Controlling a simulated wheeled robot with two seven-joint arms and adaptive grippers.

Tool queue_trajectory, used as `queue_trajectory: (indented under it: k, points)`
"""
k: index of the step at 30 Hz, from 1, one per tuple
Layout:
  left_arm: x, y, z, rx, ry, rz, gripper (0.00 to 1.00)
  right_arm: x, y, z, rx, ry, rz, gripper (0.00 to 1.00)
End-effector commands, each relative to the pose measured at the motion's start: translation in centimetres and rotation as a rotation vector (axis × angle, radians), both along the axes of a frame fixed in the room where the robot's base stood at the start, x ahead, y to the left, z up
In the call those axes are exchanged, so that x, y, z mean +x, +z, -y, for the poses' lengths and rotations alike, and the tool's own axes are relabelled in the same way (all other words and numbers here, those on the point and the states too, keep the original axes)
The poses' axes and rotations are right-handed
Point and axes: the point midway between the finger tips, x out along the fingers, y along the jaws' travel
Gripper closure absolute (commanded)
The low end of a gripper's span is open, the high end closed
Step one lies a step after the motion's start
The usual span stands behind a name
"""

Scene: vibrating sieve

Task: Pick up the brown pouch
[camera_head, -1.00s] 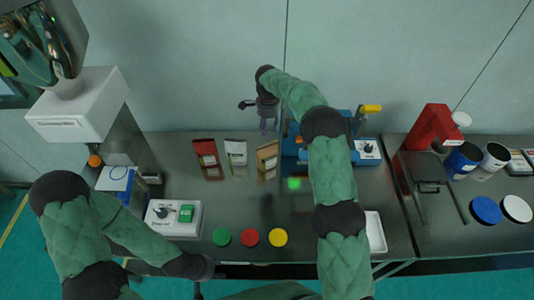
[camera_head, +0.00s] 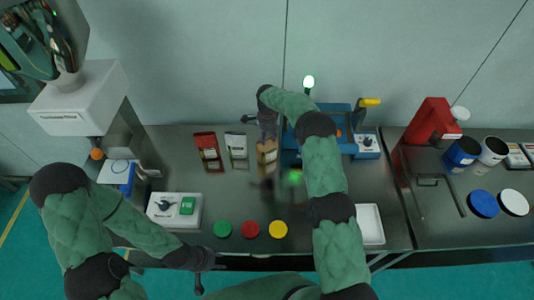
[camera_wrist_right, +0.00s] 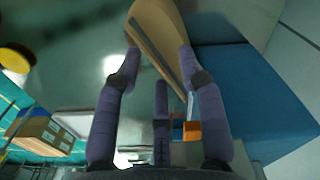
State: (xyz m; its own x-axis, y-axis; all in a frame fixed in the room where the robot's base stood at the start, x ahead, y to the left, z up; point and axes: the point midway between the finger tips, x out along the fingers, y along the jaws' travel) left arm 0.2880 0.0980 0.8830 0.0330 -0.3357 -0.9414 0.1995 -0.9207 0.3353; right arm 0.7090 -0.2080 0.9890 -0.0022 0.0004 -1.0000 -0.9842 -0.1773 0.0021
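The brown pouch (camera_head: 267,158) stands on the grey table at the right end of a row of pouches, beside the blue sieve machine (camera_head: 355,145). My right gripper (camera_head: 267,140) is over it and hides its upper part. In the right wrist view the brown pouch (camera_wrist_right: 155,25) shows just beyond and between the spread fingertips of the gripper (camera_wrist_right: 160,60). The fingers are open, and I cannot tell whether any touches the pouch. My left gripper (camera_head: 201,270) hangs near the table's front edge, away from the pouch; its fingers are mostly hidden.
A red pouch (camera_head: 208,152) and a white pouch (camera_head: 237,150) stand left of the brown one. Green (camera_head: 222,229), red (camera_head: 250,230) and yellow (camera_head: 278,229) discs lie at the front. A white tray (camera_head: 370,224) is at the right, a control box (camera_head: 174,210) at the left.

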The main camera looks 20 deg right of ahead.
Motion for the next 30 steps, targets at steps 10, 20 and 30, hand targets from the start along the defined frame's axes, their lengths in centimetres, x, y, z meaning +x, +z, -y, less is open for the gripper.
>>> queue_trajectory:
  k: [10,20,30]
  points:
    - [-0.01,-0.02,0.00,0.000,0.000,0.000,0.60,0.02,-0.08,0.01,0.000,0.000,0.001,0.60]
    - [0.00,-0.40,0.01,0.000,0.000,0.000,0.60,0.04,-0.28,0.00,0.000,0.000,0.002,0.60]
    - [-0.01,-0.83,0.00,0.000,0.000,0.000,0.60,0.03,-0.52,-0.01,0.000,0.000,0.001,0.60]
